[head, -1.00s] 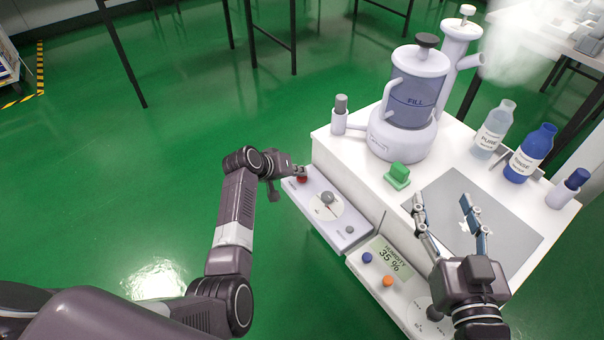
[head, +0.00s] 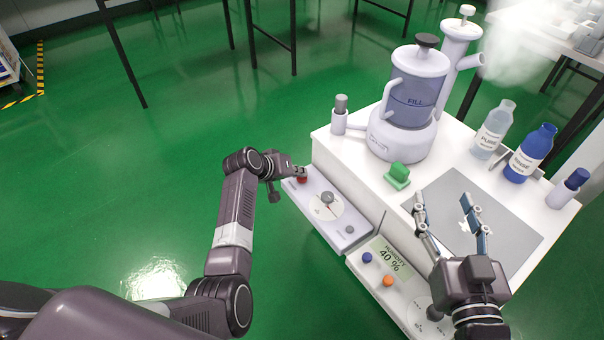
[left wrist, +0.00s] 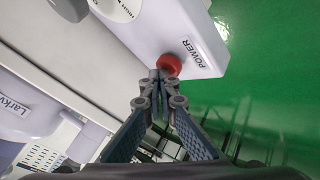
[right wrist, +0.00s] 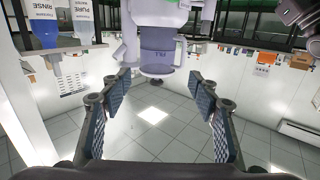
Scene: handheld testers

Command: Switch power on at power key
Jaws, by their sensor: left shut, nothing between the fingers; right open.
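The power key is a red round button (left wrist: 170,65) beside the POWER label (left wrist: 196,52) on a pale control box (head: 328,208). It shows at the box's far left end in the head view (head: 302,180). My left gripper (left wrist: 157,76) is shut and empty, its fingertips at the red button's edge; I cannot tell if they press it. My right gripper (head: 448,205) is open and empty above the grey mat on the white table. It also shows open in the right wrist view (right wrist: 162,85).
A humidity display (head: 388,256) reads 40 %. A humidifier with a FILL tank (head: 415,100), a green block (head: 398,174), a clear bottle (head: 493,130) and a blue bottle (head: 530,155) stand on the white table (head: 345,145). Vapour drifts at the upper right. Green floor lies left.

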